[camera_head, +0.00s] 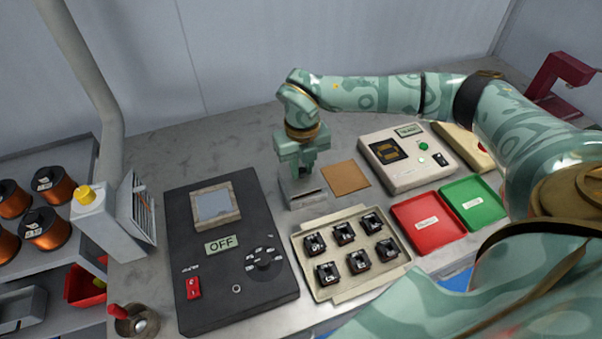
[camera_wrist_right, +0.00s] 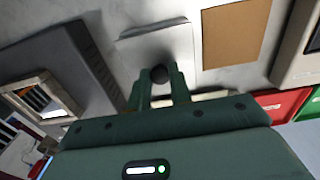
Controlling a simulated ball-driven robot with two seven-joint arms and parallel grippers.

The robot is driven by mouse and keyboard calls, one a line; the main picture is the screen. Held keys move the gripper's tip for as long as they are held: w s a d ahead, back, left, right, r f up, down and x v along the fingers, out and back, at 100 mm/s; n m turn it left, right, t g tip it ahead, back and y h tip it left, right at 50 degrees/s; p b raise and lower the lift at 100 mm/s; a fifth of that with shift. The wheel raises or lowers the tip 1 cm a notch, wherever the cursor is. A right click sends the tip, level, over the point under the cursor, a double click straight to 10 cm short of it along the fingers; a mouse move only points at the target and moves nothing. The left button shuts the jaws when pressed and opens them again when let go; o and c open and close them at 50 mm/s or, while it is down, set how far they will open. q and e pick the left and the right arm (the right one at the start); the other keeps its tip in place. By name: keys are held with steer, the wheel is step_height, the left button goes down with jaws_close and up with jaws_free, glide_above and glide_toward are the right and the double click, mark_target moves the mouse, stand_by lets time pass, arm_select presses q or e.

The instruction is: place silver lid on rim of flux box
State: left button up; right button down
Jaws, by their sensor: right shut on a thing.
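My right gripper (camera_head: 303,172) points down over a small silver flux box (camera_head: 304,203) in the middle of the table. Its fingers are shut on a dark round knob (camera_wrist_right: 160,74), which shows between the fingertips in the wrist view. The knob appears to belong to the silver lid (camera_wrist_right: 152,45), a flat grey plate just beyond the fingertips. In the head view the lid and box lie close together below the fingers; I cannot tell whether the lid touches the rim. The gripper hides part of both. My left gripper is not in view.
A black unit (camera_head: 265,295) reading OFF stands left of the box. A brown pad (camera_head: 345,178) lies to its right. In front is a beige tray (camera_head: 330,290) with several dark parts. Red (camera_head: 430,222) and green (camera_head: 472,203) trays and a white tester (camera_head: 408,170) stand at right.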

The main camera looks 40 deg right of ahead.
mark_target(302, 170)
step_height(302, 170, down, 2)
steer(key=shift+f, duration=0.15)
steer(key=c, duration=1.3)
jaws_free()
step_height(302, 170, up, 12)
steer(key=p, duration=0.3)
